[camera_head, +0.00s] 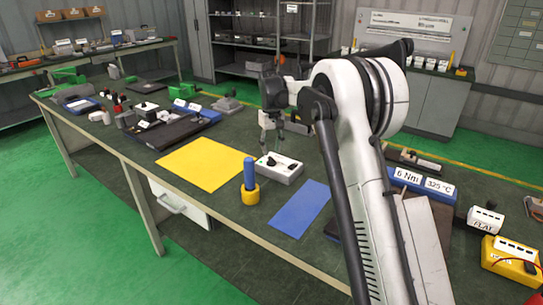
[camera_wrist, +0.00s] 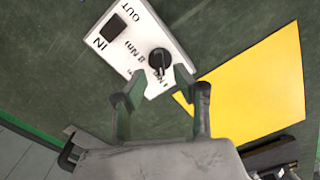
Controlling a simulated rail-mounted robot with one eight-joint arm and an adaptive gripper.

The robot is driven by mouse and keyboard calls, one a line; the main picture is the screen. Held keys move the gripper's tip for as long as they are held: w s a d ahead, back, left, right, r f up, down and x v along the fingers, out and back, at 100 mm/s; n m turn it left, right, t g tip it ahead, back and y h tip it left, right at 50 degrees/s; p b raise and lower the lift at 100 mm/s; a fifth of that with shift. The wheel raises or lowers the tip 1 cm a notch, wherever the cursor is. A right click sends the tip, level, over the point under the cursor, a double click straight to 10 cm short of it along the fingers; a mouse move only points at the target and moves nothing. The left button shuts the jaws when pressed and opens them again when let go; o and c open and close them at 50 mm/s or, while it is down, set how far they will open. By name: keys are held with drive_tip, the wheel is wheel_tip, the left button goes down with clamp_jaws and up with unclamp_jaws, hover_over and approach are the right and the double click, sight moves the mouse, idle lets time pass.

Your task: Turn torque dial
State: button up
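A white box (camera_head: 279,168) with a black dial (camera_head: 271,161) stands on the dark green workbench between the yellow and blue sheets. In the wrist view the box (camera_wrist: 138,42) carries the round black dial (camera_wrist: 159,60), printed torque marks, the words IN and OUT and a black square (camera_wrist: 113,28). My gripper (camera_head: 271,140) is above the box, pointing down. In the wrist view my gripper (camera_wrist: 161,80) is open, with its two fingertips apart on either side of the dial's lower edge. Contact with the dial cannot be told.
A blue-handled tool (camera_head: 250,173) stands upright in a yellow base just in front of the box. A yellow sheet (camera_head: 201,164) lies left and a blue sheet (camera_head: 300,208) lies right. Several tools and dark trays (camera_head: 180,131) occupy the left part.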

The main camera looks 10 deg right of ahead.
sight(271, 158)
wheel_tip(271, 158, up, 8)
idle(0.5)
drive_tip(key=s+r+t, duration=0.1)
drive_tip(key=s+r, duration=0.3)
drive_tip(key=s, duration=0.4)
drive_tip(key=s+r+m+t, duration=0.1)
drive_tip(key=s+r, duration=0.3)
drive_tip(key=s, duration=0.4)
drive_tip(key=s+r+t, duration=0.2)
drive_tip(key=s+r, duration=0.1)
drive_tip(key=s, duration=0.5)
drive_tip(key=s+f+t, duration=0.1)
drive_tip(key=s+f, duration=0.4)
drive_tip(key=s, duration=0.7)
drive_tip(key=s+f+m+t, duration=0.1)
drive_tip(key=s+f, duration=0.4)
drive_tip(key=s, duration=0.7)
drive_tip(key=shift+s+f+m+t, duration=0.15)
drive_tip(key=shift+s+m+t, duration=0.15)
drive_tip(key=shift+t, duration=0.3)
